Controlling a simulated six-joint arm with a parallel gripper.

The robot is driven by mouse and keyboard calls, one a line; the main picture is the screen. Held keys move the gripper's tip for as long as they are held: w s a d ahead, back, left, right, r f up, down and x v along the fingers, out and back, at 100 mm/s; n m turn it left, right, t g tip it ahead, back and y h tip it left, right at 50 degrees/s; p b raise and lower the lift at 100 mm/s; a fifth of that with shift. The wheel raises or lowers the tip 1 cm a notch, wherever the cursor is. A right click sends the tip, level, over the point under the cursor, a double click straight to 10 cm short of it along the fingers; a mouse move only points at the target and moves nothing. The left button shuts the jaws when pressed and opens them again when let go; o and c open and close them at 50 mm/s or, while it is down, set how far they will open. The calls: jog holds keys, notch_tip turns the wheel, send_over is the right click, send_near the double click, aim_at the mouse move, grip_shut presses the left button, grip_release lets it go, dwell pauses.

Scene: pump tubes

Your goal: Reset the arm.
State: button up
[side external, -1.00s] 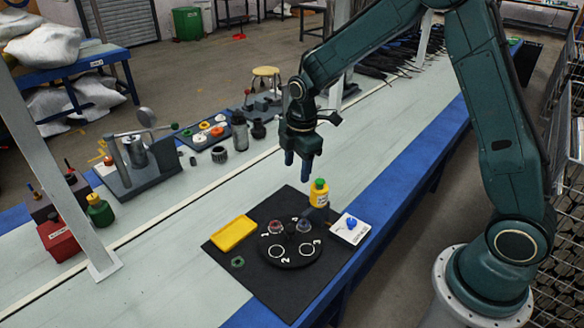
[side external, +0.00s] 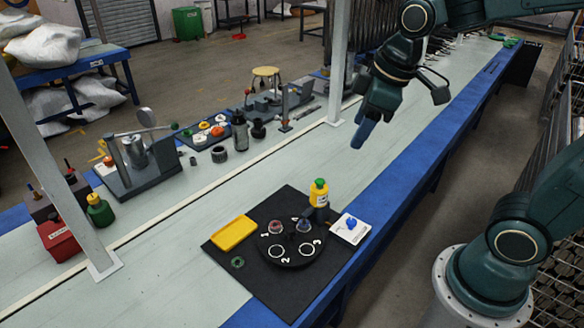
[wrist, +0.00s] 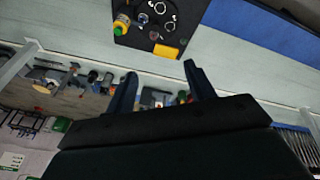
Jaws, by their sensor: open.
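My gripper (side external: 362,134) is raised high above the workbench, up and to the right of the black mat, and touches nothing. In the wrist view its two blue fingers (wrist: 160,88) stand apart with nothing between them. The black mat (side external: 270,283) lies on the bench. It carries a round black turntable (side external: 290,258) with numbered spots and two small round parts, one reddish (side external: 275,227) and one bluish-grey (side external: 304,226). A yellow bottle with a green cap (side external: 319,193) stands upright at the mat's far edge.
A yellow tray (side external: 233,233), a green ring (side external: 238,262) and a white card with a blue knob (side external: 350,228) lie around the turntable. A white post (side external: 342,60) rises at the bench's far edge. A grey press (side external: 135,160) and other tools stand further left.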

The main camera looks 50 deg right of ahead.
jog(key=s+r+m+t, duration=0.1)
jog(key=s+m, duration=0.4)
jog(key=s, duration=0.6)
jog(key=shift+s+a+r+m+t, duration=0.2)
jog(key=shift+r+m+t, duration=0.1)
jog(key=shift+t, duration=0.1)
